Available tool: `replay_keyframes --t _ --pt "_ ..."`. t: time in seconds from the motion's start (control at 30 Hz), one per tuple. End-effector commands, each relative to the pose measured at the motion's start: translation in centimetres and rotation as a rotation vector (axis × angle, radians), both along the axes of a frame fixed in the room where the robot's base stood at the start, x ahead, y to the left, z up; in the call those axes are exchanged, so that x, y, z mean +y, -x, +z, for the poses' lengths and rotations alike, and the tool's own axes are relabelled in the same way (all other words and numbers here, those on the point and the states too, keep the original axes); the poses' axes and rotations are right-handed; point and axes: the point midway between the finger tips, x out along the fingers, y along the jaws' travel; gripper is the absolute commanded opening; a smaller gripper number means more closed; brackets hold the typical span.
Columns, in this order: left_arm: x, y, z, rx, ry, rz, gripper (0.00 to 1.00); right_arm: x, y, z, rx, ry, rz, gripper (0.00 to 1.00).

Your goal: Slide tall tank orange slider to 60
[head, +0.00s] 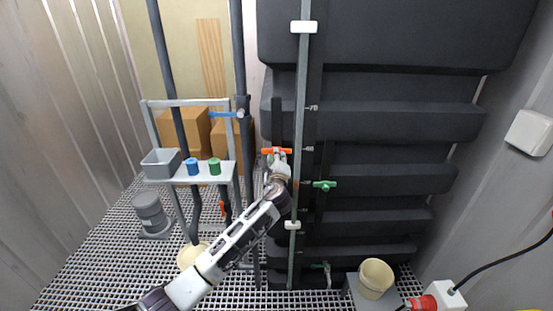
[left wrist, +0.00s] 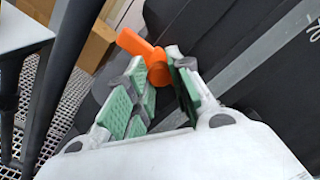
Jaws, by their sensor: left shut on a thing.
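The orange slider (head: 268,151) is a small T-shaped handle at the left front of the tall dark ribbed tank (head: 375,125), beside the vertical grey rail (head: 299,120). My left gripper (head: 280,158) reaches it from below and is shut on it. In the left wrist view, the green-padded fingers of my left gripper (left wrist: 160,78) stand either side of the stem of the orange slider (left wrist: 135,43). White scale marks (head: 308,148) sit right of the rail, one about level with the slider; their digits are too small to read surely. My right gripper is not in view.
A green valve handle (head: 324,185) sticks out right of the rail. A grey rack (head: 190,103) with a grey tray and blue and green cups stands left. A cream bucket (head: 376,278) stands at the tank's foot. Dark pipes (head: 239,60) run upright just left of the tank.

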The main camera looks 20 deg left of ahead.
Motion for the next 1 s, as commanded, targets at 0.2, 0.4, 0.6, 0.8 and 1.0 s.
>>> replay_keyframes --t 0.2,0.4,0.6,0.8,1.0 --pt "-0.1 0.0 0.0 -0.001 0.001 -0.003 0.33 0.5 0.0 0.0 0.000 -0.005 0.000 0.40" --pt "-0.1 0.0 0.0 -0.001 0.001 -0.001 0.45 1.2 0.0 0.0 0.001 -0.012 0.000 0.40" --pt "0.0 0.0 -0.1 0.001 0.000 -0.001 0.45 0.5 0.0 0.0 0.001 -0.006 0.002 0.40" --pt "-0.1 0.4 -0.1 0.001 0.000 0.000 0.45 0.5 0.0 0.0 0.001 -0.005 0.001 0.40" --pt "-0.5 1.6 -0.2 0.001 0.000 0.000 0.45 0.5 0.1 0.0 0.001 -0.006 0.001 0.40"
